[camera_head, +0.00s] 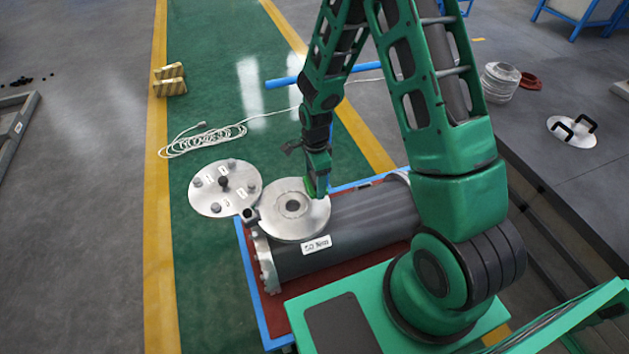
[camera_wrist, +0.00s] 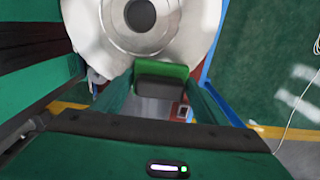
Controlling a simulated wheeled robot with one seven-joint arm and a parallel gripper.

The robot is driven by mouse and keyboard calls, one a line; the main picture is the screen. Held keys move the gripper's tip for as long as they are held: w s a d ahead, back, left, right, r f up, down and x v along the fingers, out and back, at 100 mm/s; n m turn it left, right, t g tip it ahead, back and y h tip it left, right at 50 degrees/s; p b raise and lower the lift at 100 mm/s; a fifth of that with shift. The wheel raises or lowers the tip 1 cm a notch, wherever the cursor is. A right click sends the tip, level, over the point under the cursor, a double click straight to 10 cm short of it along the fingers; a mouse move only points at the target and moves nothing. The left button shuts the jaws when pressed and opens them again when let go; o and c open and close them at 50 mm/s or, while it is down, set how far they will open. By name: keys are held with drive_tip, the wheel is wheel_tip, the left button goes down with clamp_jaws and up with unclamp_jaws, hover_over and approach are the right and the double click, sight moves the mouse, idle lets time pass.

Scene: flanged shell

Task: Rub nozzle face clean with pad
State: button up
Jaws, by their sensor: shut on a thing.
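The nozzle face (camera_head: 272,220) is a round pale metal flange with a dark bore at its centre, on top of the grey shell (camera_head: 350,230). It also fills the top of the wrist view (camera_wrist: 185,40), with darker grey around the bore. My gripper (camera_head: 317,182) is over the right edge of the flange, pointing down. It is shut on the pad, a small block with a green edge and a dark grey body (camera_wrist: 162,83). The pad overlaps the flange rim in the wrist view. I cannot tell whether it touches the face.
The shell lies on a red and blue stand (camera_head: 252,285). A round cover plate with several knobs (camera_head: 225,200) is left of the flange. A coiled white cable (camera_head: 205,142) and yellow blocks (camera_head: 170,80) lie on the floor. A blue bar (camera_head: 283,81) is behind my arm.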

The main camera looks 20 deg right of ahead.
drive_tip(key=shift+r, duration=3.05)
drive_tip(key=shift+r, duration=1.5)
